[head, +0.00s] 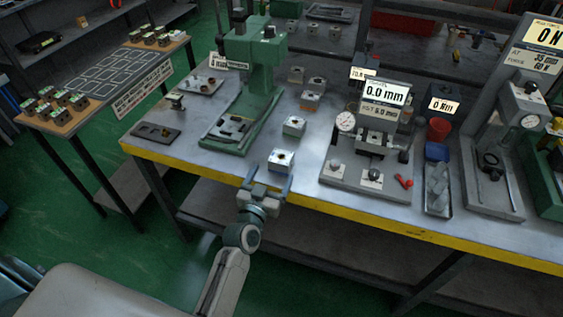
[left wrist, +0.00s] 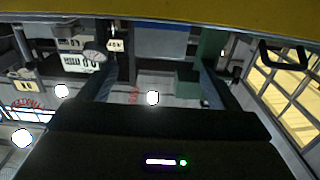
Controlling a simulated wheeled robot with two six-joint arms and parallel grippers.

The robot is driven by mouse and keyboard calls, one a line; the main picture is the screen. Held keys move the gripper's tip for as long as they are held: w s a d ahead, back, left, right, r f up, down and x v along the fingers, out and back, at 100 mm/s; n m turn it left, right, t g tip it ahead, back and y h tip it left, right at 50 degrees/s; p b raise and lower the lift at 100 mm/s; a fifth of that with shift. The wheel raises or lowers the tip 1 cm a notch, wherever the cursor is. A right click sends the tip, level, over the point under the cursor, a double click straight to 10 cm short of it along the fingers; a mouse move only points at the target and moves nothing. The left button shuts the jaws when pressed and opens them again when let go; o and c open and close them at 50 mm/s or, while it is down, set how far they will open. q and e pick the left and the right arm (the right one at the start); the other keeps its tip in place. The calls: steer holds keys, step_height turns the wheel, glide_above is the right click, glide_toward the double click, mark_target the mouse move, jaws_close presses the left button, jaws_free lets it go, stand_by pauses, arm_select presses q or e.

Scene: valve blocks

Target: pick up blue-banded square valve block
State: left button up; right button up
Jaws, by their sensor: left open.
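Several square grey valve blocks with dark centre holes stand in a row on the workbench. The nearest block (head: 281,160) is close to the yellow front edge, with another block (head: 293,126) behind it. Both have a bluish tint on the sides, but the band colours are too small to tell surely. My left gripper (head: 269,178) is open and empty, just in front of the nearest block at the bench edge. In the left wrist view, its two fingers (left wrist: 156,82) are spread with no block seen between them. My right gripper is not in view.
A green press (head: 251,75) stands left of the blocks, and a gauge fixture (head: 372,150) stands to the right. The yellow bench edge (head: 350,214) runs beside my left gripper. A side table (head: 95,75) at left holds more blocks.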

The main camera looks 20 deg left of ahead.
mark_target(280, 160)
arm_select(q)
steer(key=w, duration=0.3)
steer(key=shift+w+p, duration=0.35)
steer(key=shift+w, duration=0.15)
steer(key=w, duration=0.4)
steer(key=shift+w+d+f, duration=0.15)
steer(key=shift+w+f, duration=0.05)
steer(key=shift+f, duration=0.15)
steer(key=shift+w, duration=0.25)
steer(key=shift+c, duration=0.6)
steer(key=c, duration=1.1)
steer(key=shift+c, duration=0.8)
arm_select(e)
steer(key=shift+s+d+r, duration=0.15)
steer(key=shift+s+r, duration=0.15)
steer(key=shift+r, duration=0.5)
arm_select(q)
steer(key=shift+r+p, duration=0.1)
steer(key=shift+p, duration=0.2)
